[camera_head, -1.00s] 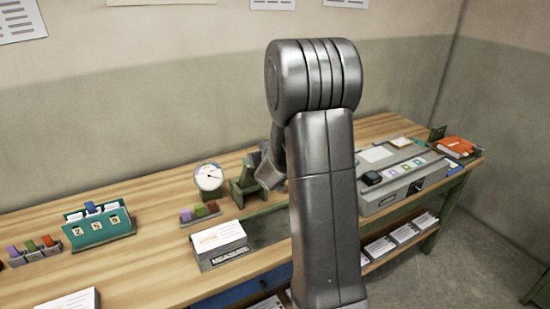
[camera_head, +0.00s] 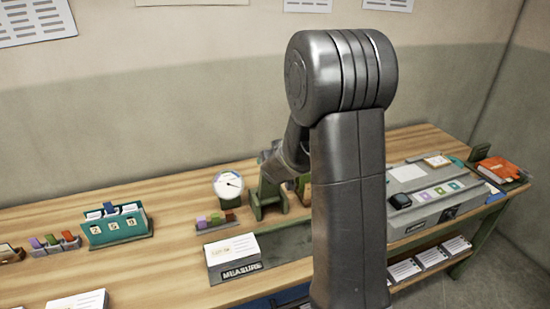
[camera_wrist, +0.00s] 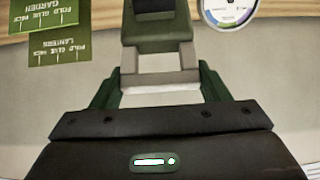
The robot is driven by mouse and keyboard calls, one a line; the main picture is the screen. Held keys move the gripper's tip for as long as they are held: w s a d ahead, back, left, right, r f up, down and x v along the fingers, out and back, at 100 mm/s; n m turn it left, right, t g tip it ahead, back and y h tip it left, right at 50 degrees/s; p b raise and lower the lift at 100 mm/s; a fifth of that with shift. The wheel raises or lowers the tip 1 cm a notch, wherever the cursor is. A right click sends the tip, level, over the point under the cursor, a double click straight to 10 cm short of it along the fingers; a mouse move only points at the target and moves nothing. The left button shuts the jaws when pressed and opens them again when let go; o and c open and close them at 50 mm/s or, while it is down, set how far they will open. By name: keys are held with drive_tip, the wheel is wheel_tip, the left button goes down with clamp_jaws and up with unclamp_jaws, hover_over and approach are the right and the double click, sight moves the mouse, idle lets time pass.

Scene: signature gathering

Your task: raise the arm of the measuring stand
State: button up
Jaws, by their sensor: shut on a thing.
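The green measuring stand (camera_head: 268,208) stands on the bench right of the round white dial (camera_head: 228,185). Its upper part is partly hidden behind my wrist. In the wrist view, my gripper (camera_wrist: 160,62) is shut on a grey-green piece (camera_wrist: 155,28), which looks like the stand's arm. The exact contact is hard to make out. The dial (camera_wrist: 229,8) shows cut off at the top of the wrist view. My forearm hides the area just right of the stand in the head view.
A tray marked MEASURE (camera_head: 236,270) holds cards in front of the dial. A small rack of colored tabs (camera_head: 216,220) is between them. A teal card holder (camera_head: 118,228) stands left. A grey machine (camera_head: 435,205) and orange book (camera_head: 500,170) are at right.

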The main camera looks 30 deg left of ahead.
drive_tip(key=shift+f, duration=0.2)
drive_tip(key=o, duration=1.1)
drive_tip(key=shift+o, duration=1.4)
drive_tip(key=shift+a, duration=0.1)
drive_tip(key=shift+s+d+r, duration=0.2)
drive_tip(key=shift+d+r, duration=0.15)
drive_tip(key=shift+r, duration=0.1)
drive_tip(key=p+v, duration=0.4)
drive_tip(key=v, duration=0.8)
drive_tip(key=shift+s+d, duration=0.25)
drive_tip(key=shift+d, duration=0.05)
